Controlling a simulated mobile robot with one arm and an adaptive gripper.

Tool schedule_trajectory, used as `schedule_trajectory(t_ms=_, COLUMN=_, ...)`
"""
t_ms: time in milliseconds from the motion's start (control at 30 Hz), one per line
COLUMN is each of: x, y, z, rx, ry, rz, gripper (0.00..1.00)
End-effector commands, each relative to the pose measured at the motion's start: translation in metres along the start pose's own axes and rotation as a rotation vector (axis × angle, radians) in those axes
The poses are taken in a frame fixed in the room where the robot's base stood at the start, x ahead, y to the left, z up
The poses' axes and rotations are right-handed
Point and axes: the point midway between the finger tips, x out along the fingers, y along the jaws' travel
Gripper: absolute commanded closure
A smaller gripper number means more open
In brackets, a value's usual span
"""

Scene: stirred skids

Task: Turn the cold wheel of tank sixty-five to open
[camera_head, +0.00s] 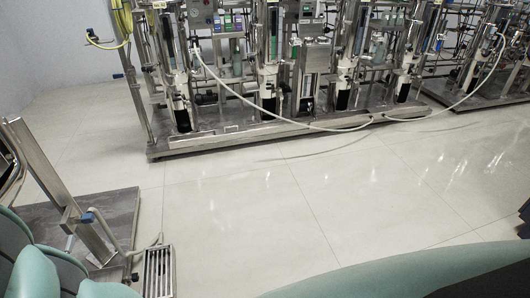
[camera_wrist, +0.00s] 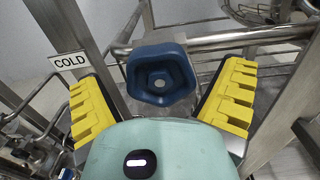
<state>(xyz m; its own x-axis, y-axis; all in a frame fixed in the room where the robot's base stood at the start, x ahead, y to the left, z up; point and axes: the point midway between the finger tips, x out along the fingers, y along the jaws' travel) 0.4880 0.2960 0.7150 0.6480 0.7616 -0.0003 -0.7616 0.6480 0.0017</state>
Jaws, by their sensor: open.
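In the wrist view, a dark blue handwheel (camera_wrist: 160,75) with a recessed, rounded hub shows near the middle. A white label reading COLD (camera_wrist: 69,61) is fixed to a steel post at its left. My gripper (camera_wrist: 162,95) is open, with one yellow ridged finger pad on each side of the wheel. The wheel lies between or just beyond the fingertips; I cannot tell its exact depth, and no contact shows. No tank number is readable, and the wheel's open or closed position cannot be told.
Steel rails (camera_wrist: 250,36) run behind and right of the wheel, with a steel post at left. In the head view, a long skid (camera_head: 290,135) with columns and hoses stands at the back. A floor drain grate (camera_head: 158,272) lies front left. The tiled floor (camera_head: 280,200) between is clear.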

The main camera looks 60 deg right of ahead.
Motion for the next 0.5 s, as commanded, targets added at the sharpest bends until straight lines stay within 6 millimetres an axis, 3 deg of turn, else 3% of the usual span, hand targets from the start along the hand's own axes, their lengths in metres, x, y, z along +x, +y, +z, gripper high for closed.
schedule_trajectory(t_ms=67, x=0.0, y=-0.0007, z=0.0001, rx=0.0, ry=0.0, rz=-0.002, gripper=0.05)
schedule_trajectory(t_ms=500, x=0.0001, y=-0.0011, z=0.0002, rx=-0.002, ry=-0.001, rz=-0.003, gripper=0.51)
